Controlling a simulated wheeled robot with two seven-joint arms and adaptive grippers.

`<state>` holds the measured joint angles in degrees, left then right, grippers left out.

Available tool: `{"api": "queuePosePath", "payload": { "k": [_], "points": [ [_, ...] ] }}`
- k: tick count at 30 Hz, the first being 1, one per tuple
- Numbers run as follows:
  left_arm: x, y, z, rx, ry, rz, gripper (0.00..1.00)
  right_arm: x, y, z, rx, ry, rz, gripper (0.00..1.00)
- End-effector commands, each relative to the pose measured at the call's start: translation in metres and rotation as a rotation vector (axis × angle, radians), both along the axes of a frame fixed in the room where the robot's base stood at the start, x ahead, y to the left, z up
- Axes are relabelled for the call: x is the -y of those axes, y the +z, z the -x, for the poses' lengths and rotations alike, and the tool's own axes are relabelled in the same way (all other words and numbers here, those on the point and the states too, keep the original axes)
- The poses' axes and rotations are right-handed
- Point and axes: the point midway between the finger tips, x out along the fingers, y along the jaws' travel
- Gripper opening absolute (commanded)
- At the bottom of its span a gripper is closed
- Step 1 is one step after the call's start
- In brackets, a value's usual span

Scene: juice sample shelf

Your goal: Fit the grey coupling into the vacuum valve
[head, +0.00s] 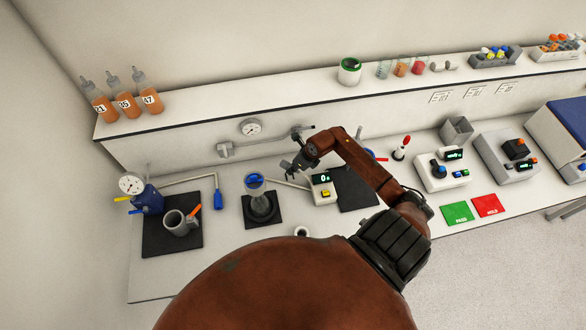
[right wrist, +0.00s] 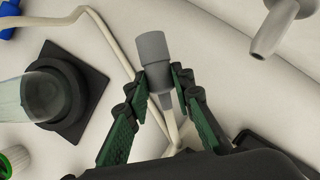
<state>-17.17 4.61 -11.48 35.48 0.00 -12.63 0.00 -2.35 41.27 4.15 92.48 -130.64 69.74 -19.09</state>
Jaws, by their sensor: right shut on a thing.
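The grey coupling (right wrist: 154,55) is a short stepped cylinder with a wider far end and a thin stem. My right gripper (right wrist: 160,80) is shut on it, one green-padded finger on each side, in the right wrist view. In the head view my right gripper (head: 291,167) hangs over the counter, in front of the wall pipe. The grey pipe (head: 262,144) with a fitting at its left end (head: 225,150) looks like the vacuum valve. A grey nozzle (right wrist: 275,28), probably part of it, shows at the upper right of the wrist view, apart from the coupling. My left gripper is not in view.
A round gauge (head: 250,128) is on the wall above the pipe. A clear vessel on a black base (head: 262,208) stands below left of my gripper. A small meter (head: 322,188) stands close to its right. A grey jug (head: 176,221) stands further left.

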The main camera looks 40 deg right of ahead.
Motion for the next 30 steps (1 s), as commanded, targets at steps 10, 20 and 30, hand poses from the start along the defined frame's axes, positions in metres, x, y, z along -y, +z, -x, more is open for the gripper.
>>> {"api": "queuePosePath", "payload": {
  "k": [10, 20, 30],
  "points": [
    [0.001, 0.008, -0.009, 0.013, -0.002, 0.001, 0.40, 0.007, -0.032, -0.011, 0.000, 0.000, -0.003, 0.00],
    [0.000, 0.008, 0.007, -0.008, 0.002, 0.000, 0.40, 0.007, -0.045, -0.011, 0.001, 0.003, 0.001, 0.00],
    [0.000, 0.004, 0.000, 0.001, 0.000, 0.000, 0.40, 0.007, -0.049, -0.011, 0.001, 0.003, 0.000, 0.28]
  ]
}}
